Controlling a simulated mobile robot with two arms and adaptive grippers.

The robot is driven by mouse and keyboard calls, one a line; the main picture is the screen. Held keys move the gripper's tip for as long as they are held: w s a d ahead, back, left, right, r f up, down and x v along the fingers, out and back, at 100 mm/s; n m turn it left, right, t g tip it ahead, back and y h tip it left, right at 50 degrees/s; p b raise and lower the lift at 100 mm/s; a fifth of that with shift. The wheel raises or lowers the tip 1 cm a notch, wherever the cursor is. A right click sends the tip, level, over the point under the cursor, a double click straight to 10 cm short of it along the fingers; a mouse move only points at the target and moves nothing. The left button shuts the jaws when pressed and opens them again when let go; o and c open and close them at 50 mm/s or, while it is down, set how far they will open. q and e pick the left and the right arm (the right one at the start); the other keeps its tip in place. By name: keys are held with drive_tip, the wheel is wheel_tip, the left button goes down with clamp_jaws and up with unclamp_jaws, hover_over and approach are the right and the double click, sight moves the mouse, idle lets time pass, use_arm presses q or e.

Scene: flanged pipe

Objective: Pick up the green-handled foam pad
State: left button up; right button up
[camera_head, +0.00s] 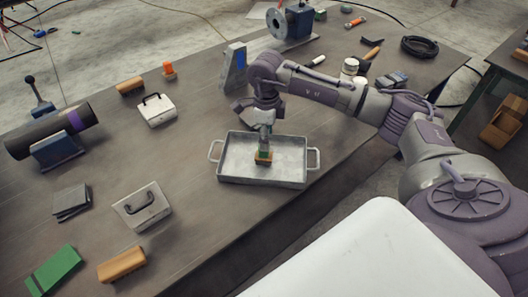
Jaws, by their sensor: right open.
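A small block with a green top and an orange lower part, which looks like the green-handled foam pad (263,159), sits in the grey metal tray (228,165) near its middle. My right gripper (265,147) points straight down over the pad, its jaws open. The fingertips are right at the green part and hide some of it. I cannot tell whether they touch it. My left gripper is out of view.
Left of the tray are a lidded box with a dark handle (142,207), a wooden block (121,264) and a green block (54,271). A dark pipe (50,131) rests on a blue support. A blue-faced bracket (234,62) stands behind my wrist. Bare table lies left of the tray.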

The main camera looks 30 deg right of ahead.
sight(264, 153)
drive_tip(key=shift+w+a+f+p, duration=0.1)
drive_tip(key=shift+f+p, duration=0.35)
drive_tip(key=shift+f, duration=0.1)
drive_tip(key=f, duration=0.1)
drive_tip(key=f+p, duration=0.1)
drive_tip(key=f, duration=0.1)
drive_tip(key=shift+w+f+p, duration=0.3)
drive_tip(key=shift+f, duration=0.45)
clamp_jaws()
